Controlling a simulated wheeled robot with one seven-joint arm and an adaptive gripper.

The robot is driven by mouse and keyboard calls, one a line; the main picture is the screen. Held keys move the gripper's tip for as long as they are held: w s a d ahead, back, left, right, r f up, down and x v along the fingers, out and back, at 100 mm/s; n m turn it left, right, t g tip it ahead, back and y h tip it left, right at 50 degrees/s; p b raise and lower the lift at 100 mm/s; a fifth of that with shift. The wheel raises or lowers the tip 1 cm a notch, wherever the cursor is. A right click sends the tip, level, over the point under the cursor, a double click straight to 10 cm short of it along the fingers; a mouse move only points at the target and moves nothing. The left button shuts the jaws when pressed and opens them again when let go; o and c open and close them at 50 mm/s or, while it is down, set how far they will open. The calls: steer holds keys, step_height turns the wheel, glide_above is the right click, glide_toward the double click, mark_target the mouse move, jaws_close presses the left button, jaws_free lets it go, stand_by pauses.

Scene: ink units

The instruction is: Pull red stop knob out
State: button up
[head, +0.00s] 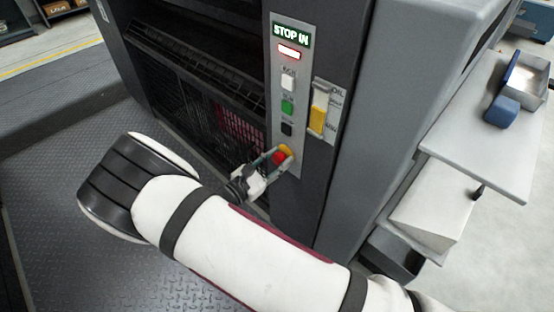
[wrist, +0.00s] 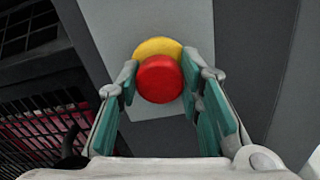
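The red stop knob (head: 279,158) sits on a yellow collar (head: 287,150) at the bottom of the grey control strip (head: 275,60) on the machine. In the wrist view the round red knob (wrist: 159,79) is between my two fingers, with the yellow collar (wrist: 158,47) behind it. My gripper (head: 272,160) is at the knob, its fingers with green pads on either side. In the wrist view my gripper (wrist: 160,92) is open, with a gap between the right pad and the knob; the left finger is near the knob's edge. The lit display (head: 291,34) reads "STOP IN".
Above the knob are a red-lit indicator (head: 289,52), a white button (head: 288,82), a green button (head: 287,106) and a black button (head: 286,129). A yellow-handled lever (head: 318,118) is to the right. A side shelf (head: 475,150) juts out farther right.

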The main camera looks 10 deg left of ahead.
jaws_close()
steer(key=shift+v, duration=0.95)
steer(key=o, duration=0.8)
jaws_free()
steer(key=v, duration=1.2)
